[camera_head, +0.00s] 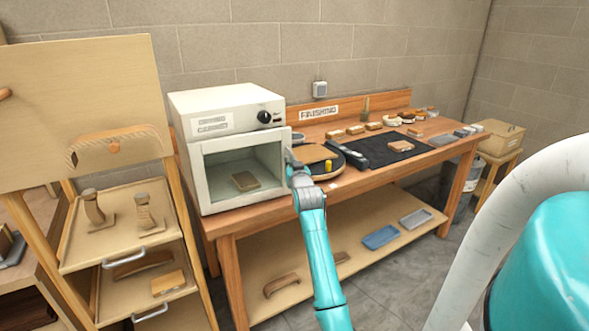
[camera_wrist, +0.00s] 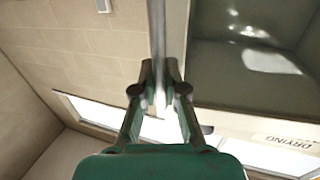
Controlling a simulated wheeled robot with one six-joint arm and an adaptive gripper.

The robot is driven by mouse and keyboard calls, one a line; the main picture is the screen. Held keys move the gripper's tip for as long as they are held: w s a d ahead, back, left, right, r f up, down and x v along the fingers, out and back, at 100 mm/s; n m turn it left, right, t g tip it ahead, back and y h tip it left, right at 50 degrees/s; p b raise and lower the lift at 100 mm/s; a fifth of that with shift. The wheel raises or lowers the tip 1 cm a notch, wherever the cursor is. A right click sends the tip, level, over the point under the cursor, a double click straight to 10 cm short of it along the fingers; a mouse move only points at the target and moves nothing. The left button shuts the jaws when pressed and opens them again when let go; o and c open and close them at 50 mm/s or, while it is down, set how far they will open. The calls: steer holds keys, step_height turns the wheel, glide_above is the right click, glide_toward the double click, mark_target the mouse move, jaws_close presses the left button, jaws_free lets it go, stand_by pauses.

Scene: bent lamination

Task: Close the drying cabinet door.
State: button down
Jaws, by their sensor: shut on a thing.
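The drying cabinet (camera_head: 226,104) is a white box with a dark knob, on the left end of the wooden bench. Its door (camera_head: 196,178) has a pale frame around a glass pane, and a brown block shows behind the glass. The door appears close to the cabinet front, its right edge standing out slightly; the exact gap cannot be told. My gripper (camera_head: 291,163) is at the door's right edge. In the wrist view my gripper (camera_wrist: 160,90) is shut on an upright metal bar, apparently the door handle (camera_wrist: 157,35). The glass (camera_wrist: 245,65) lies to its right.
Right of the cabinet on the bench are a round dark tray (camera_head: 338,170), a yellow piece (camera_head: 328,166) and a black mat (camera_head: 388,151). A wooden drawer stand (camera_head: 115,262) is close on the left. A low shelf (camera_head: 355,262) lies under the bench.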

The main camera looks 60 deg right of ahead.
steer(key=shift+w+d+n+t+y, duration=0.5)
steer(key=shift+w+d+t, duration=0.1)
steer(key=shift+w+d, duration=0.45)
steer(key=c, duration=1.5)
jaws_free()
steer(key=shift+w, duration=0.1)
steer(key=v, duration=1.2)
